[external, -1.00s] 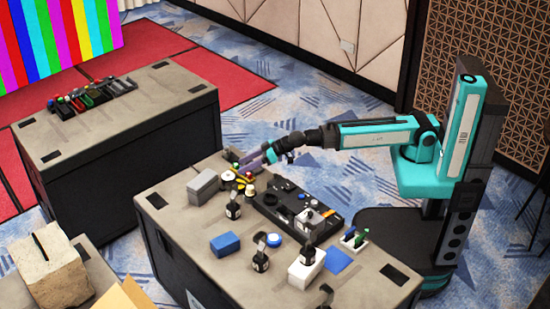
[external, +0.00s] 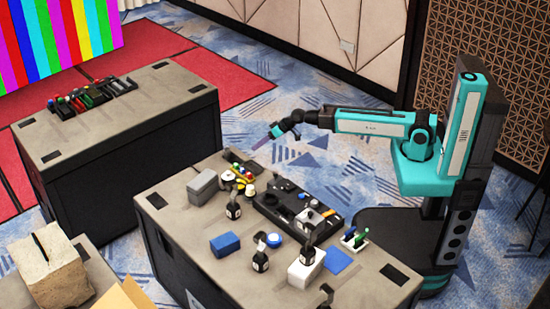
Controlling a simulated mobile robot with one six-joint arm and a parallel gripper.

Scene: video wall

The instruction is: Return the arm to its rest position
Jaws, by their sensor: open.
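My gripper (external: 264,142) is at the end of my teal and black arm, held in the air beyond the back edge of the near table (external: 190,244). Its fingers look thin and purplish and point down to the left. It is small in this view; nothing shows between the fingers. It is apart from the table and from everything on it. My arm reaches left from my column, nearly level.
The near table carries a black tray (external: 268,205), a grey box (external: 203,183), a blue block (external: 225,244), a white box (external: 305,270) and several dark bottles. A second table (external: 150,100) with a row of small items stands at the left. Carpet (external: 330,165) lies open around my arm.

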